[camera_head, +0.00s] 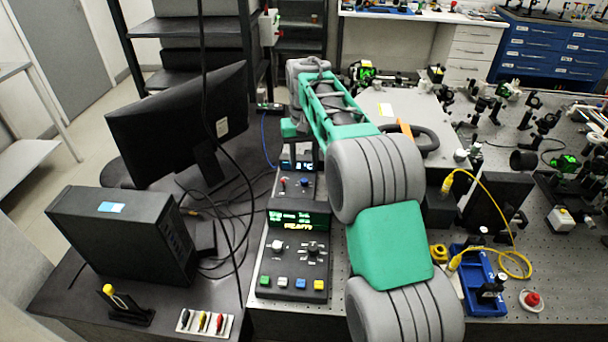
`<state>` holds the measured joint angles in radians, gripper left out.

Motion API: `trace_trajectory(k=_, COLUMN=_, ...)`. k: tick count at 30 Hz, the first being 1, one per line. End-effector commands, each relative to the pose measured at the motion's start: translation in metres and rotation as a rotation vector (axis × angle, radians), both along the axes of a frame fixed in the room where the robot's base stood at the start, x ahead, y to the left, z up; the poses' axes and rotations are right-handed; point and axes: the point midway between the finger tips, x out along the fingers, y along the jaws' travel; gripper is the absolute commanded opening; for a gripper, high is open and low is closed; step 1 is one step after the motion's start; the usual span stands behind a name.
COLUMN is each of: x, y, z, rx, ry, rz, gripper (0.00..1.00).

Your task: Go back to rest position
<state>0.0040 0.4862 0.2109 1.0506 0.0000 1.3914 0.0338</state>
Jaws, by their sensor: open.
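My green and grey arm reaches up from the bottom centre and bends over the bench. The gripper is partly hidden by my own arm links. It is open, and I see nothing held between its jaws.
A black monitor (180,120) and a black computer case (125,240) stand on the left with loose cables. To the right are a blue tray (478,285), a red-knobbed part (532,299), a yellow cable (497,190) and several optical mounts.

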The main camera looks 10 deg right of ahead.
Motion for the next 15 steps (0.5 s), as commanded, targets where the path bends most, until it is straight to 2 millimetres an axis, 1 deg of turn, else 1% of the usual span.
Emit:
trace_trajectory(k=1, x=0.001, y=0.000, z=0.008, rx=0.000, ry=-0.002, rz=0.000, gripper=0.41)
trace_trajectory(k=3, x=0.000, y=0.000, z=0.016, rx=0.000, ry=0.000, rz=0.000, gripper=0.41)
trace_trajectory(k=6, x=0.000, y=0.000, z=0.023, rx=0.000, ry=0.002, rz=0.000, gripper=0.41)
trace_trajectory(k=15, x=0.000, y=0.000, z=0.023, rx=0.000, ry=0.002, rz=0.000, gripper=0.41)
